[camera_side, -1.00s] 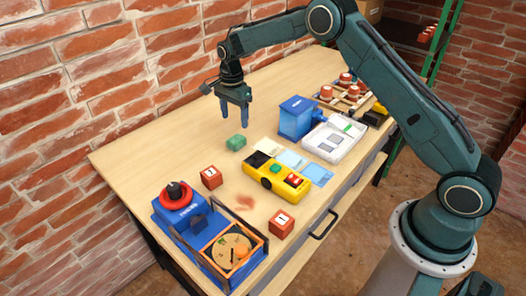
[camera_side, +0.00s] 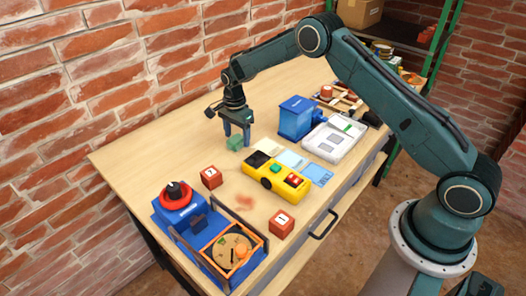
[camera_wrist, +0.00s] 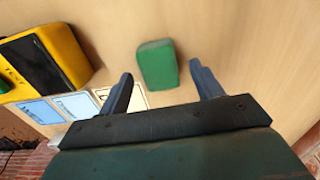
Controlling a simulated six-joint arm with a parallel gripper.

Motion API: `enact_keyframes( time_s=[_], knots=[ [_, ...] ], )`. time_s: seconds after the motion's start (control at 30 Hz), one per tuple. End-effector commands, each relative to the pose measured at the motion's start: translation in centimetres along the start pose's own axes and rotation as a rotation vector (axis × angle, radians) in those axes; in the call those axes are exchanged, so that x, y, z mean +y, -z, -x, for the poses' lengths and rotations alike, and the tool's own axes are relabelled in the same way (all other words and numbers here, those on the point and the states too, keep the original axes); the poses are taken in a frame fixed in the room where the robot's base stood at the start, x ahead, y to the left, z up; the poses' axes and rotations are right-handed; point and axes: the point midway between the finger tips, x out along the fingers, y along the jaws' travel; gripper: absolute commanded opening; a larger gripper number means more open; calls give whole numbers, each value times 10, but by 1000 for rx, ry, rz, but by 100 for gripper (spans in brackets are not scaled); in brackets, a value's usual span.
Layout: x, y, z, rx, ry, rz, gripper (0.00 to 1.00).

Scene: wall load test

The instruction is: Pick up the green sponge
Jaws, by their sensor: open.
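The green sponge (camera_side: 234,143) lies on the wooden table, left of the cards in the side view. My gripper (camera_side: 236,140) is open just above it, with its fingers pointing down. In the side view the fingertips partly overlap the sponge. In the wrist view the sponge (camera_wrist: 158,65) shows between and a little beyond the two blue fingertips of my gripper (camera_wrist: 162,80), with a gap on each side. I cannot tell whether the fingers reach down to its height.
A yellow device (camera_side: 275,178) and several cards (camera_side: 290,158) lie right of the sponge. A blue box (camera_side: 297,118) and a white tray (camera_side: 335,138) stand farther right. A red block (camera_side: 211,177) sits in front. Bare table (camera_side: 165,150) lies to the left.

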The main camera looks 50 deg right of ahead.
Motion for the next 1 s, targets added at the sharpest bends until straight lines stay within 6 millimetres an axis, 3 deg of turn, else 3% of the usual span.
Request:
enact_keyframes(
  time_s=[0.2, 0.7, 0.93, 1.0],
  knots=[
    [0, 0, -16, 0, 0, 0, 65],
    [0, 0, -16, 0, 1, 1, 65],
    [0, 0, -16, 0, 0, 1, 20],
    [0, 0, -16, 0, 1, 1, 18]
  ],
)
